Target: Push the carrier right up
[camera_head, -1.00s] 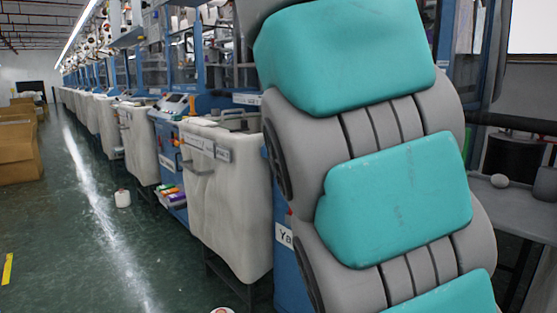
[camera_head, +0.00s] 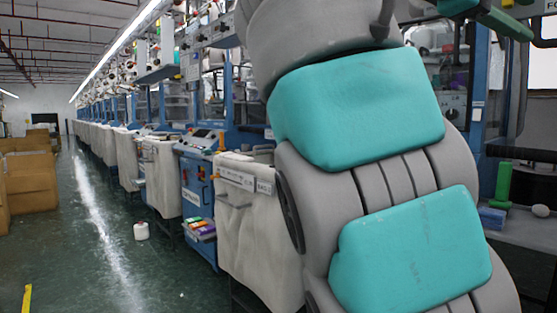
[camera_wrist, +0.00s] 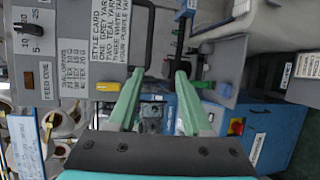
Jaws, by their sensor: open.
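My gripper (camera_wrist: 157,112) shows in the wrist view as two pale green fingers standing apart, with nothing held between them. Beyond the fingertips is a grey panel (camera_wrist: 78,62) with a knob, a yellow piece (camera_wrist: 108,86) and a style card (camera_wrist: 111,42). Two black bars (camera_wrist: 148,38) stand close above the fingertips, apart from the left finger as far as I can tell. I cannot make out for certain which part is the carrier. In the head view my arm covers much of the right side.
White fabric bins (camera_head: 258,225) and blue machines (camera_head: 200,165) line the aisle. A side table holds a green cone (camera_head: 503,183) and a blue block (camera_head: 492,218). A white jug (camera_head: 141,231) stands on the floor; cardboard boxes (camera_head: 30,183) are at left. The aisle between is open.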

